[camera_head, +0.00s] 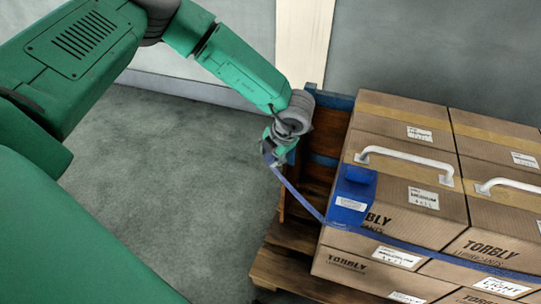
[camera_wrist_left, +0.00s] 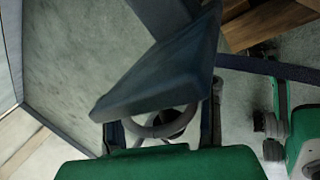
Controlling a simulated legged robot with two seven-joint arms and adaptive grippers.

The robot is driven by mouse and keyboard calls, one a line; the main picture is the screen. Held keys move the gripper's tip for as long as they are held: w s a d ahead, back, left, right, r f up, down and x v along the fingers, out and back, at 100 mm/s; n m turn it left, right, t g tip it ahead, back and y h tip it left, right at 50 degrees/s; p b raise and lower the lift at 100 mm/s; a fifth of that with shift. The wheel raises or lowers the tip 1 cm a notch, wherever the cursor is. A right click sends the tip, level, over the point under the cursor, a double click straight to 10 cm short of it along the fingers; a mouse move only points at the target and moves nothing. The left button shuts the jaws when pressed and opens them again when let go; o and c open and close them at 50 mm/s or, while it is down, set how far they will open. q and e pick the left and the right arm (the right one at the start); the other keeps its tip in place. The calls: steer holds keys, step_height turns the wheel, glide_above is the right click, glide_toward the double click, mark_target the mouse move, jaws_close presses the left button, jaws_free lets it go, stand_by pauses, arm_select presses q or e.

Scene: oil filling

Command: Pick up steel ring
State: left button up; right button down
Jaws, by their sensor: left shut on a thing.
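My left gripper (camera_head: 270,152) is at the blue strap's free end, to the left of the stacked boxes and above the floor. In the left wrist view a grey steel ring (camera_wrist_left: 160,128) sits at the gripper's fingers, beneath a dark blue slab-like part (camera_wrist_left: 165,75). The gripper is shut on the ring. The ring is partly hidden by the blue part and cannot be made out in the head view. The blue strap (camera_head: 300,197) runs tilted from the gripper down to the boxes.
A blue-edged wooden frame (camera_head: 325,135) rises behind the gripper. The floor (camera_head: 180,180) to the left is clear.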

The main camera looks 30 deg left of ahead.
arm_select(q)
steer(key=shift+a, duration=0.1)
steer(key=s+d+r+p, duration=0.1)
steer(key=s+d+p, duration=0.1)
steer(key=s, duration=0.6)
steer(key=s+d+r+p, duration=0.1)
steer(key=s+p, duration=0.3)
steer(key=s, duration=0.5)
steer(key=shift+s+d+r+p, duration=0.15)
steer(key=shift+s+d+p, duration=0.15)
steer(key=shift+d, duration=0.4)
steer(key=s+a+p, duration=0.1)
steer(key=s+p, duration=0.1)
steer(key=s, duration=0.4)
steer(key=shift+s+a, duration=0.2)
steer(key=shift+s, duration=0.2)
stand_by(0.3)
stand_by(0.4)
